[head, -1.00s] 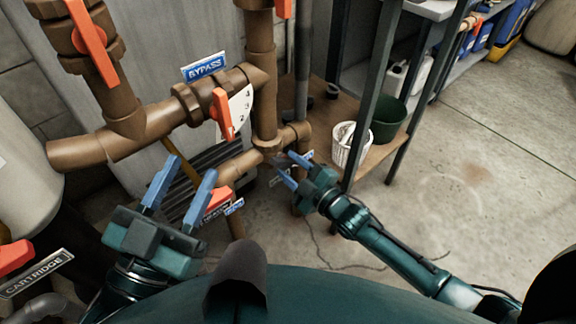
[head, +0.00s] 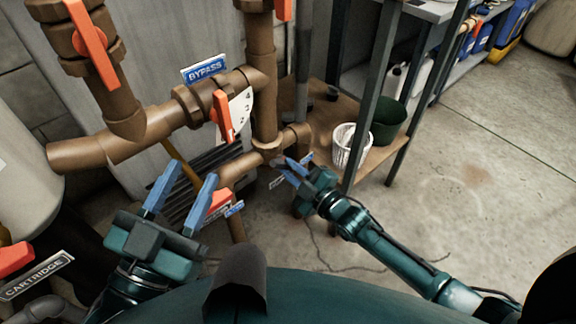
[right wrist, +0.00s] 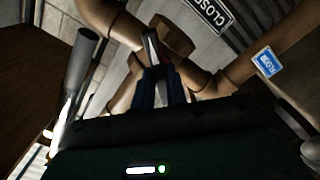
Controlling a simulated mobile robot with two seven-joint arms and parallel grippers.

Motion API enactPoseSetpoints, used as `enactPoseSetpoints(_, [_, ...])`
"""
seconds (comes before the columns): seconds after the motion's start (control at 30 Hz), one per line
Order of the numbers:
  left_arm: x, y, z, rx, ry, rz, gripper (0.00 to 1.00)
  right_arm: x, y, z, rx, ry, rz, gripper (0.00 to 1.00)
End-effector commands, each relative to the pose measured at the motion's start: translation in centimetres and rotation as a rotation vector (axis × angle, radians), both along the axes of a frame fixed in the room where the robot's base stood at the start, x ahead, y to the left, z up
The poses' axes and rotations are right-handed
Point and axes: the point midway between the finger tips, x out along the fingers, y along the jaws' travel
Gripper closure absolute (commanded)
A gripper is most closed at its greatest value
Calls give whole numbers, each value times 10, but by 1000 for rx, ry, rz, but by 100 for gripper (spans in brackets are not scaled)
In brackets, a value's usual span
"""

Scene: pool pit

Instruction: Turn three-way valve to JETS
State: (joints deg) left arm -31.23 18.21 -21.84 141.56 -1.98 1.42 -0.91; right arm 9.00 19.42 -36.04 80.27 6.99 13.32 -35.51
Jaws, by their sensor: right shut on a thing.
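The brown three-way valve (head: 268,152) sits at a pipe junction low in the middle of the head view. My right gripper (head: 283,167) is at this junction, its blue fingers close together. In the right wrist view, my right gripper (right wrist: 161,75) is shut on the valve handle, a narrow grey lever (right wrist: 152,48) in front of the brown valve body. The fingers and arm hide much of the handle in the head view. My left gripper (head: 186,168) is open and empty, left of the valve and in front of the lower pipe.
An orange-handled valve (head: 222,116) is under the BYPASS sign (head: 204,68). Another orange handle (head: 92,42) is at upper left. A red valve handle (head: 219,202) is near my left gripper. A shelf with a white basket (head: 352,148) and green bucket (head: 389,120) stands right; floor beyond is clear.

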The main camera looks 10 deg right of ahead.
Motion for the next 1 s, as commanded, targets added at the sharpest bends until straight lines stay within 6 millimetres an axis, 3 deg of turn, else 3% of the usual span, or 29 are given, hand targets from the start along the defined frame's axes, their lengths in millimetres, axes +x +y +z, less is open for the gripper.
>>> enactPoseSetpoints(0.17, [0, 0, 2, 0, 0, 1, 60, 0, 0, 0, -40, -26, -1, 100])
enactPoseSetpoints(0.5, [1, 0, 0, -1, -4, 0, 60, 0, 0, -2, -555, -367, -1, 100])
enactPoseSetpoints(0.77, [1, 0, 1, -1, -5, 0, 60, 0, 0, -1, -610, -404, 1, 100])
enactPoseSetpoints(0.8, [1, 0, 1, -1, -5, 0, 60, 0, 0, -1, -610, -403, 1, 85])
enactPoseSetpoints(1.0, [1, 0, 1, -2, -6, 0, 60, 0, 0, 0, -607, -402, 1, 69])
